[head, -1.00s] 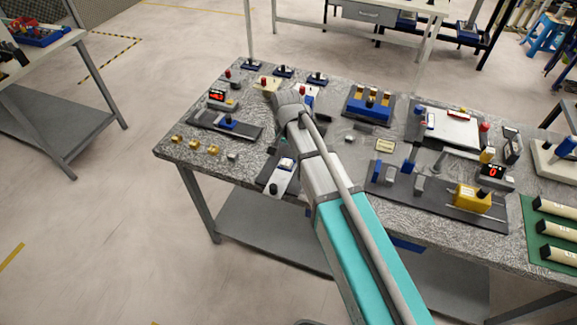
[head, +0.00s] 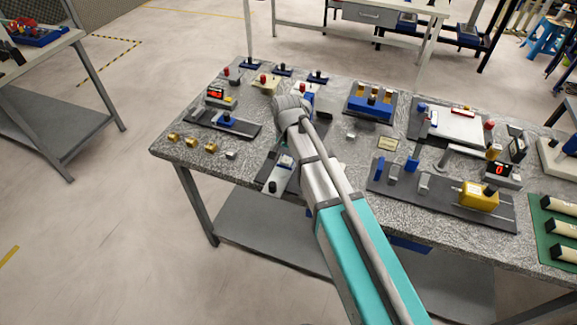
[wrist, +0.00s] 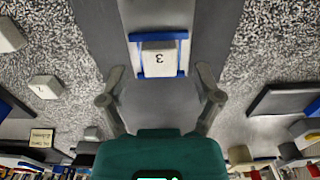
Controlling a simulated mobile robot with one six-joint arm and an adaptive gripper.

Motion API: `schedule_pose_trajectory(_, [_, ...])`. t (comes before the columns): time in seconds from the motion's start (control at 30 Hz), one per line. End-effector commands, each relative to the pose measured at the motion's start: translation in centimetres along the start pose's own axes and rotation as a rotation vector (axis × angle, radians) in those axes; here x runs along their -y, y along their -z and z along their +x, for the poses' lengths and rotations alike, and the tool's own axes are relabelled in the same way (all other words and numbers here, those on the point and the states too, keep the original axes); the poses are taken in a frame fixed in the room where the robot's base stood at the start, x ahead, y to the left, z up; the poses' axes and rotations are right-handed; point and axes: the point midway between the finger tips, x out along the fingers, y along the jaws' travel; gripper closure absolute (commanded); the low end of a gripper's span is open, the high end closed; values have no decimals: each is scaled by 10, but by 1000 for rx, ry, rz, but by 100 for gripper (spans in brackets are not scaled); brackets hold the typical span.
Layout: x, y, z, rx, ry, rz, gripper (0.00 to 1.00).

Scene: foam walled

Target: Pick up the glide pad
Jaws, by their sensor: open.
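I cannot tell for sure which piece is the glide pad. The likeliest is a pale grey block marked with a digit like 3 (wrist: 160,59), seated in a blue U-shaped holder (wrist: 184,57) on a dark grey strip in the wrist view. My gripper (wrist: 160,73) is open, its two fingers apart on either side of the strip, just short of the block in the picture. Nothing is between the fingers.
Loose grey blocks (wrist: 45,88) lie left of the strip in the wrist view. In the head view, small yellow blocks (head: 193,144) line the table's front left. A fixture with blue posts and a yellow box (head: 479,195) stands right of my arm. A display (head: 215,94) stands at left.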

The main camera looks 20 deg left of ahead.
Motion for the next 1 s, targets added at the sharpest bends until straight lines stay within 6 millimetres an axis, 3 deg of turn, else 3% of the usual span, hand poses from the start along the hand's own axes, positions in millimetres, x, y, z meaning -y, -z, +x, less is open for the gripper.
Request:
schedule_pose_trajectory(0.2, [0, 0, 11, 0, 1, 0, 17])
schedule_pose_trajectory(0.8, [0, 0, 11, 0, 1, 0, 17])
schedule_pose_trajectory(0.87, [0, 0, 11, 0, 1, 0, 25])
schedule_pose_trajectory(1.0, [0, 0, 11, 0, 1, 0, 51])
